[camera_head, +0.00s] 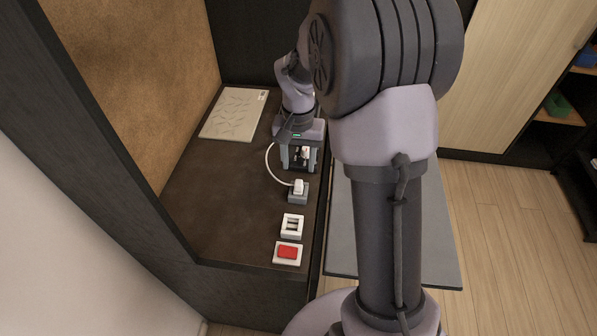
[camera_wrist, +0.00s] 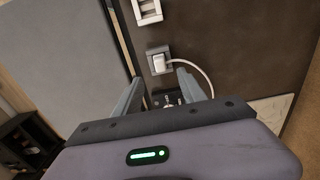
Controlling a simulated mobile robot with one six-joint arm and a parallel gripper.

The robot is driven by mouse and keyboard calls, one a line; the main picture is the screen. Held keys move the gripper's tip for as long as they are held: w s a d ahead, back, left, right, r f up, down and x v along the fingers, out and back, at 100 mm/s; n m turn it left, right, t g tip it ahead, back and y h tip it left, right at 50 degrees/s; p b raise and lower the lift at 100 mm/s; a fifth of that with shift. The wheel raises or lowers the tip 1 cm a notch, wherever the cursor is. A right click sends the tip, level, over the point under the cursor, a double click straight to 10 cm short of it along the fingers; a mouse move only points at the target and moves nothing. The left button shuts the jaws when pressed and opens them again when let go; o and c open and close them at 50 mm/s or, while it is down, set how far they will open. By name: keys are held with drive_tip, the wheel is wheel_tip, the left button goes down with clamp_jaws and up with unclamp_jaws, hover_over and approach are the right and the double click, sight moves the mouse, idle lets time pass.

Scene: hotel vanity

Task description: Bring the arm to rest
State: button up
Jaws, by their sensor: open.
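My arm reaches over the vanity top, with my gripper (camera_head: 301,168) pointing down above the dark counter. In the wrist view my gripper (camera_wrist: 158,77) has its two fingers spread apart, with nothing held between them. A small dark item with light parts (camera_wrist: 170,100) shows low between the fingers; its shape is partly hidden. A white plug (camera_head: 298,186) sits in a grey socket block (camera_head: 297,198) just in front of the gripper, apart from it. A white cable (camera_head: 270,163) curves from the plug back towards the gripper. The plug also shows in the wrist view (camera_wrist: 159,62).
A white frame-like block (camera_head: 292,226) and a red switch on a white base (camera_head: 287,252) stand nearer on the counter (camera_head: 220,210). A pale patterned panel (camera_head: 233,114) lies at the back left. A tan wall panel closes the left side. Wooden floor (camera_head: 500,240) is open at right.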

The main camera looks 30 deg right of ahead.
wheel_tip(320, 180, up, 8)
drive_tip(key=p, duration=0.2)
drive_tip(key=s+a+r+n+t+b, duration=0.1)
drive_tip(key=s+a+r+t+b, duration=0.2)
drive_tip(key=s+a+r, duration=0.55)
drive_tip(key=s+a+f+t+y+b, duration=0.1)
drive_tip(key=s+a, duration=0.1)
drive_tip(key=s, duration=0.4)
drive_tip(key=s+a+f+n+t+y+b, duration=0.1)
drive_tip(key=s+a, duration=0.2)
drive_tip(key=s, duration=0.3)
drive_tip(key=shift+s+f+t, duration=0.25)
drive_tip(key=shift+s+t, duration=0.15)
